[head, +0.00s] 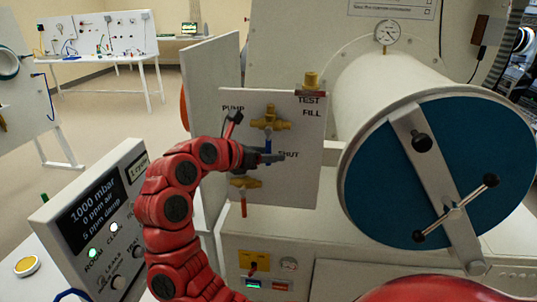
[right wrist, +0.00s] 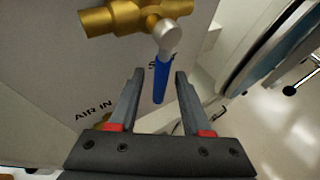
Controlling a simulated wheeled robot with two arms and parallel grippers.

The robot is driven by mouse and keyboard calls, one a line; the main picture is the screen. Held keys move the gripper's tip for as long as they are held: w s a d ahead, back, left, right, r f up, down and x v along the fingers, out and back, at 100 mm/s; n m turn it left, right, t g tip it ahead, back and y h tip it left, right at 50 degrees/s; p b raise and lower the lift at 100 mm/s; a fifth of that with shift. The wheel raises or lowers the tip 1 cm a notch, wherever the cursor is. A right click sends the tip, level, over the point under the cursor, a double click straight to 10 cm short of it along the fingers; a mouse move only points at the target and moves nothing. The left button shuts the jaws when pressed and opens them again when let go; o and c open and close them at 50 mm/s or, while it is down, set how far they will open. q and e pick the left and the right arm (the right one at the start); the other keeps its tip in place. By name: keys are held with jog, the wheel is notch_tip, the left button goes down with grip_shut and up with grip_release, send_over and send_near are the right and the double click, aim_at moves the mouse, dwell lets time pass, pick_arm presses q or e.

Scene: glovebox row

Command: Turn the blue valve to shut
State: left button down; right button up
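The blue valve is a brass body (head: 270,123) on the white upright panel, with a blue lever (head: 267,144) hanging down. In the right wrist view the blue lever (right wrist: 160,82) hangs from a round silver hub below the brass body (right wrist: 125,17). My right gripper (head: 272,158) is at the lever, by the SHUT label, and partly hides it. In the right wrist view its two fingers (right wrist: 160,74) are open, one on each side of the lever, with a visible gap on both sides. My left gripper is not in view.
A lower brass valve (head: 245,182) with a red lever (head: 243,208) is just below. A brass fitting (head: 311,80) tops the panel. A large cylinder with a blue door (head: 385,190) stands close on the right. A display box (head: 90,215) stands at lower left.

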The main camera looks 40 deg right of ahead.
jog(key=v, duration=1.7)
jog(key=shift+a, duration=0.15)
jog(key=shift+r, duration=0.1)
